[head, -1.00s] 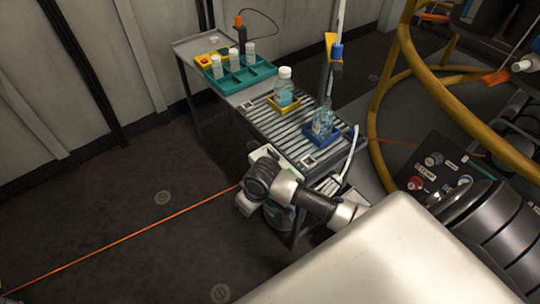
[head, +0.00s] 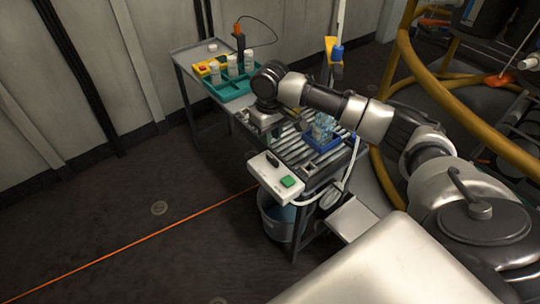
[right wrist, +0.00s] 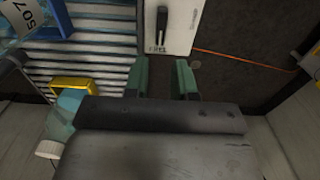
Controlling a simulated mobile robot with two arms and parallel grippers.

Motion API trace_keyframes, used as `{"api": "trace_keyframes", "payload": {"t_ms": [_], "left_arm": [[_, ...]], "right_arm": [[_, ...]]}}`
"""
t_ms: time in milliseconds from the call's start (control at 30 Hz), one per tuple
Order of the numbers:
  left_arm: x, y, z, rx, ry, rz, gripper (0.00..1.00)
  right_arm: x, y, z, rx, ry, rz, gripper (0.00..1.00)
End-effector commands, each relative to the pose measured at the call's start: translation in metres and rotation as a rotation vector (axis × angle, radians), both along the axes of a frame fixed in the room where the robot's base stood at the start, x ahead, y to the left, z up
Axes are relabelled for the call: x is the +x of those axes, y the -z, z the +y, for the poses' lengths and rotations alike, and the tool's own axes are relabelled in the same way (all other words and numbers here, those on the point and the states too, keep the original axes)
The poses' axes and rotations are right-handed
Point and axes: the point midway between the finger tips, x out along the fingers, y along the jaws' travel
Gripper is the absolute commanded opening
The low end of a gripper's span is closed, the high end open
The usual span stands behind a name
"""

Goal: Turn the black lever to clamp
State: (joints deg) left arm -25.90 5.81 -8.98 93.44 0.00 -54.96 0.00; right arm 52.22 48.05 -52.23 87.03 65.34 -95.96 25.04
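The black lever (head: 272,160) is on the white control box (head: 262,168) at the front left edge of the roller table. In the right wrist view, the lever (right wrist: 162,24) stands lengthwise on the box (right wrist: 180,40), with small lettering near its lower end that seems to read "FREE". My right gripper (right wrist: 160,80) is open and empty; its two green-grey fingers are apart, below the lever in that view and not touching it. In the head view, my right gripper (head: 264,122) hangs over the rollers, behind the box. My left gripper is not in view.
A green button (head: 288,181) is on the box. A bottle in a blue tray (head: 322,146) stands on the rollers. Another bottle (right wrist: 62,115) and a yellow tray (right wrist: 72,84) are close to my gripper. A teal rack (head: 225,92) with white-capped bottles stands behind. A bucket is below.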

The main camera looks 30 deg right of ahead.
Motion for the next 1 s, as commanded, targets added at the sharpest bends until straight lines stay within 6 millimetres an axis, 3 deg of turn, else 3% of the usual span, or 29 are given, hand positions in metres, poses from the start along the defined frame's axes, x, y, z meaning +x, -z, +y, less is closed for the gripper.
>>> {"api": "trace_keyframes", "payload": {"t_ms": [33, 200, 400, 800, 1000], "left_arm": [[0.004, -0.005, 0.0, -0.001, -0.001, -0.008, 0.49], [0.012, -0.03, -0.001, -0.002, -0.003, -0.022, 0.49], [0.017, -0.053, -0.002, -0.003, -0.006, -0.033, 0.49], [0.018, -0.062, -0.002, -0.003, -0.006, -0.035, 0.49], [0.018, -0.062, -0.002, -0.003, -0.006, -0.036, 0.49]], "right_arm": [[-0.001, 0.014, 0.0, -0.001, 0.0, 0.004, 0.26], [0.0, 0.047, 0.0, 0.0, 0.0, 0.002, 0.26], [0.0, 0.073, 0.0, -0.001, 0.0, 0.001, 0.26], [0.0, 0.081, 0.0, -0.001, -0.002, -0.001, 0.26], [0.0, 0.081, 0.0, -0.001, -0.002, -0.001, 0.0]]}}
